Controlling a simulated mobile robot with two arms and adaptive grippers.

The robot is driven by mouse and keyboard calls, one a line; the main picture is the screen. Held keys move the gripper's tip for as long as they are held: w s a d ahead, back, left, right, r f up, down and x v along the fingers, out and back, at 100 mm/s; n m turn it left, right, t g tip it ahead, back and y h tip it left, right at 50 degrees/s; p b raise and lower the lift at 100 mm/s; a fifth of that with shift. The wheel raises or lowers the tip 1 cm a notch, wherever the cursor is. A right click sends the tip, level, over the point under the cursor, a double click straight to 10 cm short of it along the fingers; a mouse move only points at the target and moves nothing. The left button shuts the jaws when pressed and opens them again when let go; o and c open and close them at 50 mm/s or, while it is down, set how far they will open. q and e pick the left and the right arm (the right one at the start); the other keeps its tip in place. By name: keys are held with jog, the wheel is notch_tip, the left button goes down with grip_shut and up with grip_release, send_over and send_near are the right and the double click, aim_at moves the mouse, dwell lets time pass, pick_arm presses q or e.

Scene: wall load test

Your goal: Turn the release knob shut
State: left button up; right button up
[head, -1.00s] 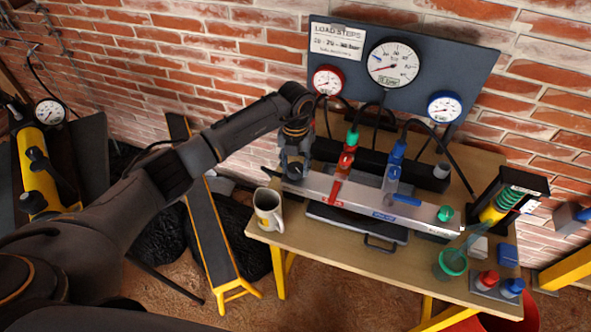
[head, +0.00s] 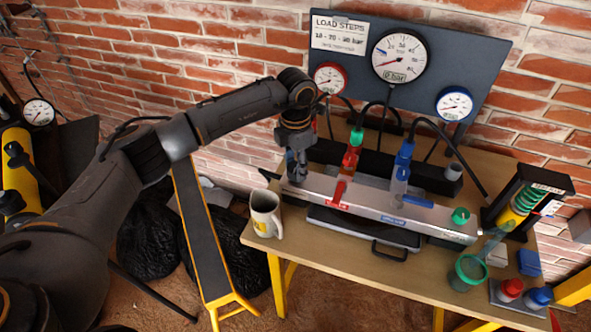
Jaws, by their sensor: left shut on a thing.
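A silver manifold bar (head: 365,207) lies along the workbench, with a red valve handle (head: 338,193) and a blue valve handle (head: 398,199) on it. A green knob (head: 460,215) sits at its right end. My left gripper (head: 297,175) points down at the bar's left end and is shut on a small dark knob there, which looks to be the release knob. The fingers mostly hide that knob, so its turn position cannot be told. My right gripper is not in view.
A mug (head: 265,213) stands on the workbench (head: 340,267) close left of my left gripper. A gauge board (head: 440,75) rises behind the bar. A spring stand (head: 520,210), a green cup (head: 468,271) and red and blue caps are at the right.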

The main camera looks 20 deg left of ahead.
pick_arm(q)
jog(key=shift+r+m+b, duration=0.1)
jog(key=shift+m+b, duration=0.2)
jog(key=shift+m, duration=0.3)
jog(key=o, duration=1.1)
jog(key=shift+o, duration=0.2)
notch_tip(320, 180, up, 12)
